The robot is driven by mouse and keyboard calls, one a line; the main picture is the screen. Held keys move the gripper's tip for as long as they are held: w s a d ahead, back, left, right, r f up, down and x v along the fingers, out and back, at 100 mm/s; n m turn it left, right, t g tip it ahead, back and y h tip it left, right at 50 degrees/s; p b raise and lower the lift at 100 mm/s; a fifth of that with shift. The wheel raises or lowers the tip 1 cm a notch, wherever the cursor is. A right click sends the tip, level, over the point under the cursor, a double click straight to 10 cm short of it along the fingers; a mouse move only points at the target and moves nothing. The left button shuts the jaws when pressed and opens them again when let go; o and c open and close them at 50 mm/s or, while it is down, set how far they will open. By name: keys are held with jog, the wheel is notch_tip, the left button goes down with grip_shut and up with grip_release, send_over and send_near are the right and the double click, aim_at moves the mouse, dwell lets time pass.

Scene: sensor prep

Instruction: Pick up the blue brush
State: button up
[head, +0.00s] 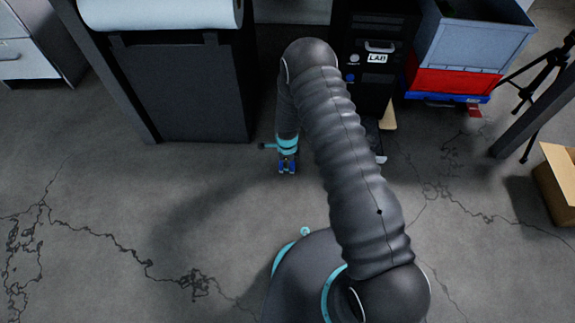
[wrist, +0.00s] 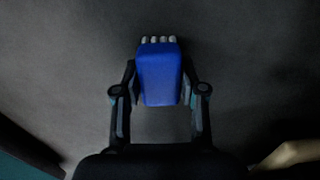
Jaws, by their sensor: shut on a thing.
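The blue brush (wrist: 160,75) is between the two fingers of my gripper (wrist: 160,88) in the wrist view. It has a blue block-shaped body with pale bristle tufts at its far end. My gripper is shut on it, one finger against each side. In the head view my gripper (head: 287,166) points down toward the concrete floor, with bits of blue showing at its tips. Most of the brush is hidden there by the fingers. I cannot tell whether the brush touches the floor.
A dark cabinet (head: 185,90) with a white roll (head: 165,14) stands at the left. A black computer tower labelled LAB (head: 370,60) stands behind my arm. A grey bin (head: 470,40) sits on a red crate (head: 450,80) at the right. A cardboard box (head: 557,185) is at the right edge. Floor at front left is clear.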

jog(key=shift+r, duration=0.4)
jog(key=r, duration=0.2)
jog(key=d+r, duration=0.1)
jog(key=r, duration=0.1)
jog(key=shift+s+p, duration=0.3)
jog(key=shift+p, duration=0.05)
jog(key=s+d+r, duration=0.5)
jog(key=d+r, duration=0.1)
jog(key=d, duration=0.2)
jog(key=shift+s+d+p, duration=0.35)
jog(key=shift+s+p, duration=0.05)
jog(key=shift+p, duration=0.05)
